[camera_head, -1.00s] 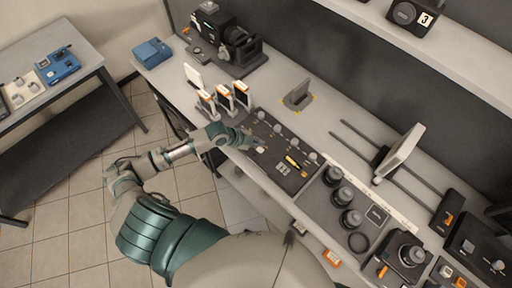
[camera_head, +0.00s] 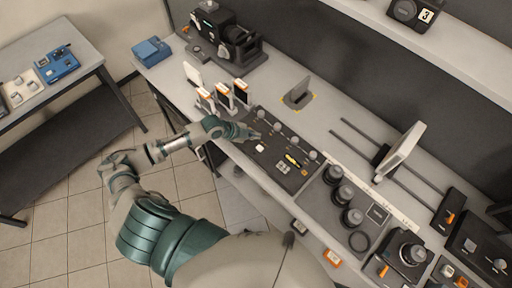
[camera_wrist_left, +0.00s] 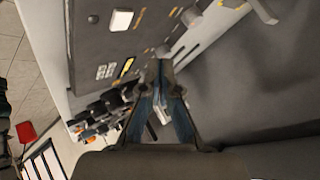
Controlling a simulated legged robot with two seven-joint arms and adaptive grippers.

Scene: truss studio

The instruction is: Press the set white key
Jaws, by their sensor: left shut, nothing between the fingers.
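The white key (camera_head: 259,148) is a small square key on the dark control panel (camera_head: 300,178) on the bench. It also shows in the left wrist view (camera_wrist_left: 121,20), at the upper left on the panel face. My left gripper (camera_head: 252,134) is shut and empty, above the left end of the panel. In the head view it is just up and left of the white key and apart from it. In the left wrist view its fingertips (camera_wrist_left: 161,63) meet, with the key off to their upper left. My right gripper is not in view.
The panel also bears several grey knobs, a yellow-lit strip (camera_head: 292,160) and a block of small pale keys (camera_head: 283,169). Orange-topped cards (camera_head: 223,92) stand just beyond my gripper. Black lenses (camera_head: 343,195) stand right of the panel.

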